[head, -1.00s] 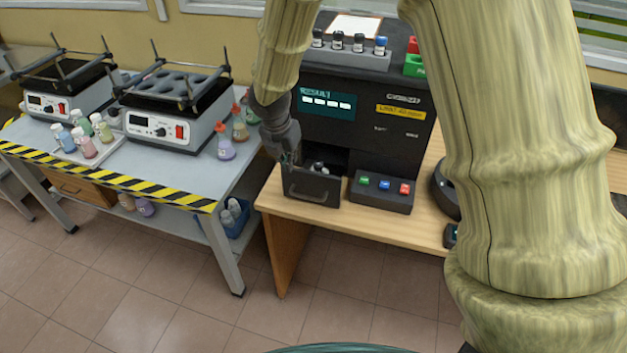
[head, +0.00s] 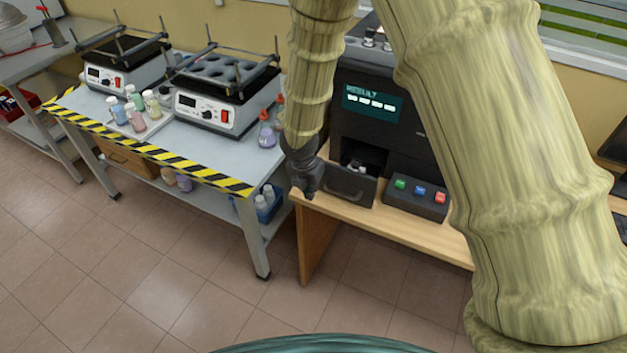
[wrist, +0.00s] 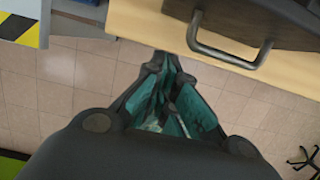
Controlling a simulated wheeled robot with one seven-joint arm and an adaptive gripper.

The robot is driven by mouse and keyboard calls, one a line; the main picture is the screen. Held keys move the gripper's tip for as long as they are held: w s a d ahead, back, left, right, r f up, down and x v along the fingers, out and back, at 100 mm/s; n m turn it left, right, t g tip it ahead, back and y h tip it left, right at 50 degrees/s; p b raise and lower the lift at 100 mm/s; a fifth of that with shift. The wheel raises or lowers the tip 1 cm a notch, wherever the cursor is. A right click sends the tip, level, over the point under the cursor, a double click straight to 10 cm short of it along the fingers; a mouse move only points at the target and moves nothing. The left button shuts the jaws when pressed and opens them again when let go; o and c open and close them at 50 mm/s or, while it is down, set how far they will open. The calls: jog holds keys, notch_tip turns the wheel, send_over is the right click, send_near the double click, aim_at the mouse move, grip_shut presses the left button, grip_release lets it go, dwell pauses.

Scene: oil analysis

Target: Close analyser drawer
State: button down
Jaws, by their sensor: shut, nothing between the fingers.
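The black analyser (head: 372,126) stands on the wooden bench with its result screen lit. Its drawer (head: 350,188) is pulled out at the lower left, with small vials (head: 357,168) showing inside. The drawer's handle (wrist: 232,57) and dark front (wrist: 270,20) show at the top right in the wrist view. My gripper (head: 308,190) is shut and empty. It is at the left of the drawer front, with floor below its fingers in the wrist view (wrist: 163,62). I cannot tell whether it touches the drawer.
A button panel (head: 418,198) sits right of the drawer on the wooden bench (head: 395,224). A grey table (head: 235,160) with shakers and bottles stands to the left, across a narrow gap. The tiled floor in front is clear.

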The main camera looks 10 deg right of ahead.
aim_at(330, 163)
jog(key=shift+w+d+f+p, duration=0.3)
jog(key=shift+w+d, duration=0.1)
jog(key=shift+w, duration=0.25)
jog(key=shift+w+d+f+p, duration=0.25)
jog(key=shift+w+d+f, duration=0.15)
jog(key=shift+w, duration=0.2)
jog(key=shift+w+d+f+p, duration=0.3)
jog(key=shift+w+d, duration=0.15)
jog(key=shift+w, duration=0.2)
jog(key=shift+w+d+r, duration=0.15)
jog(key=shift+w, duration=0.05)
jog(key=w+d+p, duration=0.1)
jog(key=w, duration=0.1)
jog(key=w+d+p, duration=0.1)
jog(key=w+d, duration=0.1)
jog(key=w+d+p, duration=0.1)
jog(key=w+p, duration=0.1)
jog(key=shift+w+d, duration=0.3)
jog(key=shift+w, duration=0.05)
jog(key=shift+w+d, duration=0.25)
jog(key=shift+w, duration=0.1)
jog(key=shift+s, duration=0.1)
